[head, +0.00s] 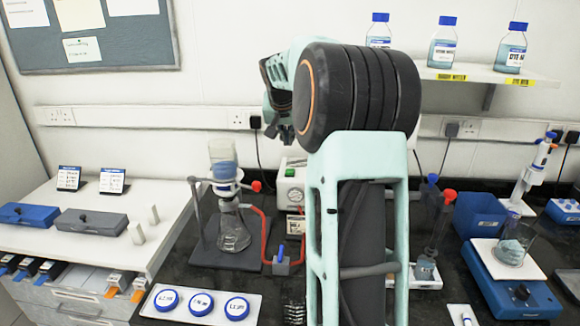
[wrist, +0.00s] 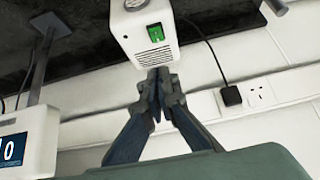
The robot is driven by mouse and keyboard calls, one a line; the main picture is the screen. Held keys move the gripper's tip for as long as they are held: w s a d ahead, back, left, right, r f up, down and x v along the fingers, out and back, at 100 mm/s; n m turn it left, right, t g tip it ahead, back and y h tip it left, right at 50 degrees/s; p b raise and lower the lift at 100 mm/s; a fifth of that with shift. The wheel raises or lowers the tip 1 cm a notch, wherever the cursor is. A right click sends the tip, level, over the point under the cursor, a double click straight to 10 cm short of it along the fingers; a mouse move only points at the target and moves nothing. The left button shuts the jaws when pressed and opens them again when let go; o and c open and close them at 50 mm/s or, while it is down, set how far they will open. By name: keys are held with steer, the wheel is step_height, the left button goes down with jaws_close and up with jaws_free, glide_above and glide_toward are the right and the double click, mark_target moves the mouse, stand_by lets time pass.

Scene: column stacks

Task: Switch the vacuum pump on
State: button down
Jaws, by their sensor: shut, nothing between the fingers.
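The vacuum pump (head: 291,186) is a white box with a round gauge, standing on the dark bench behind the red tubing. In the wrist view the pump (wrist: 138,18) is at the top centre, with a green rocker switch (wrist: 150,37) and vent slots on its face. My gripper (wrist: 160,76) is shut and empty. Its tips appear close to the pump's edge at the vent end, apart from the switch; I cannot tell if they touch the casing. I cannot tell which way the rocker is set. My arm hides part of the bench right of the pump.
A filter flask (head: 234,232) on a stand is left of the pump, joined by red tubing (head: 266,240) to a blue-handled valve (head: 281,258). A white tray of blue-capped jars (head: 200,303) lies in front. Wall sockets (head: 60,116) run behind.

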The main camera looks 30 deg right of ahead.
steer(key=p, duration=0.2)
glide_above(290, 171)
steer(key=s, duration=0.1)
steer(key=f, duration=0.5)
steer(key=a+f, duration=0.1)
steer(key=f, duration=0.2)
steer(key=shift+s, duration=0.2)
steer(key=shift+s+a+f, duration=0.1)
steer(key=shift+s+f, duration=0.1)
steer(key=shift+f, duration=1.05)
steer(key=shift+a+f, duration=0.1)
steer(key=shift+f, duration=0.65)
